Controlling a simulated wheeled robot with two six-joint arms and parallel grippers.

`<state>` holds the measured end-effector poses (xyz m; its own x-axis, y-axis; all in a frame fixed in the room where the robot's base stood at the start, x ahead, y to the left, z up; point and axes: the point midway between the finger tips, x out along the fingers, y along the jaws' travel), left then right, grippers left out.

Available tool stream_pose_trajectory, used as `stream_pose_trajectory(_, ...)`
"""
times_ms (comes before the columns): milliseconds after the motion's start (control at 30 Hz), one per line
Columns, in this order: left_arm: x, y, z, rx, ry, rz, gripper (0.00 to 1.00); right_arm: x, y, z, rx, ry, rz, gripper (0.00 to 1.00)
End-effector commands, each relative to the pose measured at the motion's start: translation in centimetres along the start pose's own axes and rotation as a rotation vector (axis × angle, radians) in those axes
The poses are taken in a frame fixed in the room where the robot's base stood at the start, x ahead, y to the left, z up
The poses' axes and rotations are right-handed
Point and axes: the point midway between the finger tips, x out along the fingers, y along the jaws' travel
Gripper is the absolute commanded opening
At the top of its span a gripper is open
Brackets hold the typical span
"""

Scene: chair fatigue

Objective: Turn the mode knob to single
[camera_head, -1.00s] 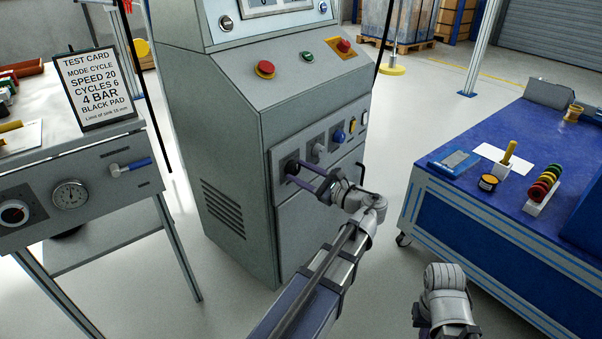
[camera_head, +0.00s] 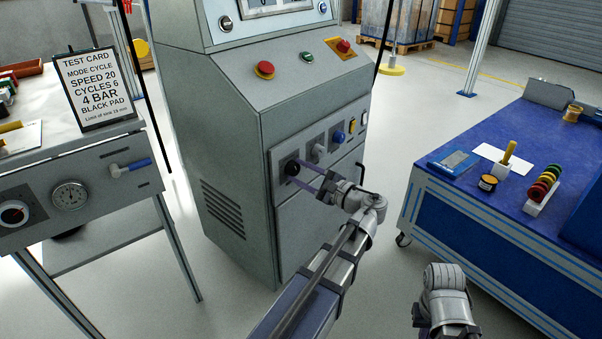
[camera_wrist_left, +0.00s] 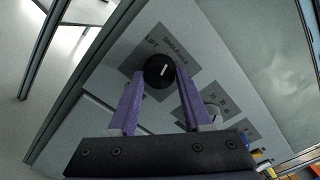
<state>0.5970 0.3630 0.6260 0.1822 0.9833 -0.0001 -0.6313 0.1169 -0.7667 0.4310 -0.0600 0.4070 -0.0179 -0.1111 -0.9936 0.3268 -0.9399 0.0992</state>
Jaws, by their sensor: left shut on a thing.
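The mode knob is a round black knob (camera_head: 292,167) on the left of the grey machine's lower control panel. It also shows in the left wrist view (camera_wrist_left: 153,76), with a white pointer line slanting up and right. Printed labels, one reading like "SINGLE", stand above it; the small print is hard to read. My left gripper (camera_head: 300,174) has its purple fingers on either side of the knob, shut on it. My right arm shows at the bottom right, and its gripper (camera_head: 432,331) is mostly cut off by the frame edge.
A grey knob (camera_head: 318,152), a blue knob (camera_head: 338,137) and a yellow switch (camera_head: 351,125) sit right of the mode knob. A test card (camera_head: 97,88) stands on the left bench. A blue-topped workbench (camera_head: 455,205) with several items is at right. Floor between is clear.

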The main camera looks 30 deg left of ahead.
Motion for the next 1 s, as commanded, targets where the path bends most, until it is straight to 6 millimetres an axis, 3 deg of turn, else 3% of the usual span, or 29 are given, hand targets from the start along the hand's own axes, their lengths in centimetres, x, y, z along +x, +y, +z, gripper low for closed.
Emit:
stream_pose_trajectory(233, 0.0, 0.0, 0.0, 0.0, 0.0, 0.0, 0.0, 0.0, 0.0, 0.0, 0.0, 0.0, 0.0, 0.0)
stream_pose_trajectory(267, 0.0, 0.0, 0.0, 0.0, 0.0, 0.0, 0.52, 0.0, 0.0, 0.0, 0.0, 0.0, 0.0, 0.0)
stream_pose_trajectory(500, 0.0, 0.0, 0.0, 0.001, 0.0, 0.0, 0.79, 0.0, 0.0, 0.0, 0.0, 0.0, 0.0, 0.0)
stream_pose_trajectory(800, -0.3, 0.0, 0.0, 0.001, 0.0, 0.0, 0.79, 0.0, 0.0, 0.0, 0.0, 0.0, 0.0, 0.0)
stream_pose_trajectory(1000, -3.2, 0.0, -0.1, 0.001, 0.003, -0.003, 0.79, 0.0, 0.0, 0.0, 0.0, 0.0, 0.0, 0.0)
